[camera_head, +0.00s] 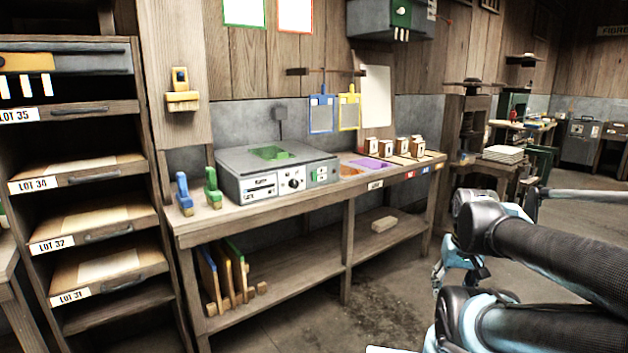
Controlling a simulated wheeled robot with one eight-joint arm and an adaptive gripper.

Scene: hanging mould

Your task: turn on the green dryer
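No thing here is labelled clearly as a dryer. A grey box with a green panel (401,13) hangs on the wall at the top, cut off by the picture's edge. Small pale tags hang below the panel. A grey bench machine (279,170) has a green patch on top and a front panel with a dial, labels and a small green plate. My arm reaches in from the lower right. My gripper (453,272) seems to be the pale blue part at its far end, right of the bench and apart from it. Its fingers are not clear.
The wooden workbench (310,205) bears blue and green hand tools (198,191) and several small boxes (402,147). A drawer rack (85,180) stands left. A wooden press (473,125) stands behind my arm. Bare floor (375,305) lies before the bench.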

